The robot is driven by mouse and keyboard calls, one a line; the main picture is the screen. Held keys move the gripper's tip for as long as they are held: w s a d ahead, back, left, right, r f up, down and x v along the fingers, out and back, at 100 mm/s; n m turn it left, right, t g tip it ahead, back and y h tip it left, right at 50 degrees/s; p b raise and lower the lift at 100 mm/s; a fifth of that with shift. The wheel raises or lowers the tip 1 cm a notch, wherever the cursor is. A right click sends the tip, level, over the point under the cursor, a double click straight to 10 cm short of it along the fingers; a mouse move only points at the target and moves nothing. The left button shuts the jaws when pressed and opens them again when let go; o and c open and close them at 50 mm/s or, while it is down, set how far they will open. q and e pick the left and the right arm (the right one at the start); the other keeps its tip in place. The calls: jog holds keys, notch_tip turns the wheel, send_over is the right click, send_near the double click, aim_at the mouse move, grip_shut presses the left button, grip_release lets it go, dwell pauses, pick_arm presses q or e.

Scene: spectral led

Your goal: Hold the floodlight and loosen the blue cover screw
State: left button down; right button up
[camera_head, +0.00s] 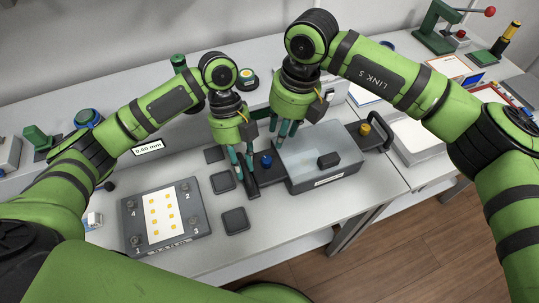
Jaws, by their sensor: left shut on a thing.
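The floodlight (337,171) is a grey box with a pale top, a black block on it and dark end pieces, lying on the bench. The blue cover screw (266,161) stands at its left end. A yellow knob (365,128) is at its right end, beside a dark handle. My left gripper (246,174) points down and is shut on the dark left end of the floodlight, left of the blue screw. My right gripper (287,134) hangs above the box's far left corner, apart from the blue screw; its finger opening is unclear.
A plate (136,238) with yellow dots and numbered corners lies at the front left. Dark square pads (236,220) lie beside it. A grey unit with a 0.00 mm display (147,149) runs behind. A green press (437,28) and trays fill the right side.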

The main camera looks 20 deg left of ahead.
aim_at(268, 160)
jog(key=s+d+r+n+t+y, duration=0.2)
jog(key=s+r+n, duration=0.1)
jog(key=s+n, duration=0.25)
jog(key=x, duration=0.4)
jog(key=w+x, duration=0.1)
jog(key=x, duration=0.7)
jog(key=shift+w+a, duration=0.1)
jog(key=shift+w, duration=0.1)
jog(key=shift+t, duration=0.3)
